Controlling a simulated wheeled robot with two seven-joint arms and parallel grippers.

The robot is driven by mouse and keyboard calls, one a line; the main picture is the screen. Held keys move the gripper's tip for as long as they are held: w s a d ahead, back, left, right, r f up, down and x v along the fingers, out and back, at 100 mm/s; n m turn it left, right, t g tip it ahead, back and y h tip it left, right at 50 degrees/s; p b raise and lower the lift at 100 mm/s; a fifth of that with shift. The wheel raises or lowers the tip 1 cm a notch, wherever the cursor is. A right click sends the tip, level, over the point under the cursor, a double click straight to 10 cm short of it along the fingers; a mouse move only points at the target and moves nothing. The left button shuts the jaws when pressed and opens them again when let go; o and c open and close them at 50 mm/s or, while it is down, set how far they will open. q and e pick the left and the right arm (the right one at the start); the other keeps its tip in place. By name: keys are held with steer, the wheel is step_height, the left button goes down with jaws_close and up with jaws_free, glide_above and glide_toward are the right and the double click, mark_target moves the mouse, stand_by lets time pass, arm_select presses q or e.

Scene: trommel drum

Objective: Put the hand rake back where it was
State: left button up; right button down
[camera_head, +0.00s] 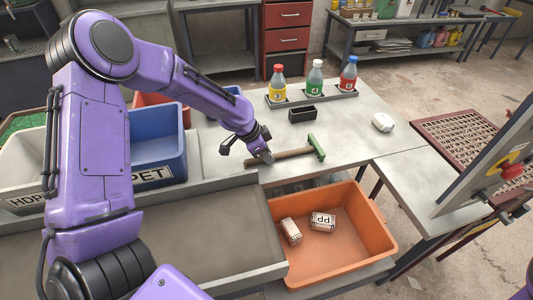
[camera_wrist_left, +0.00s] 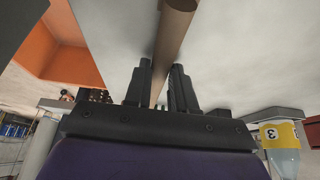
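The hand rake (camera_head: 292,154) has a brown wooden handle and a green head (camera_head: 317,147). It lies across the grey table, or just above it; I cannot tell which. Its head points right. My left gripper (camera_head: 264,157) is at the handle's left end. In the left wrist view the handle (camera_wrist_left: 172,30) runs between the two fingers (camera_wrist_left: 160,85), which sit close against it on both sides. The left gripper looks shut on the handle. The rake's head is out of the wrist view. My right gripper is not in view.
Bottles with red, white and blue caps (camera_head: 315,78) stand in a rack behind the rake. A small black box (camera_head: 302,114) is near it. An orange bin (camera_head: 345,265) with two boxes sits in front. A blue bin (camera_head: 160,135) is left. A white object (camera_head: 382,122) lies right.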

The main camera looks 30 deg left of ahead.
arm_select(q)
steer(key=o, duration=0.3)
steer(key=shift+r, duration=0.3)
steer(key=v, duration=1.1)
steer(key=shift+s+a+r, duration=0.2)
steer(key=shift+r, duration=0.1)
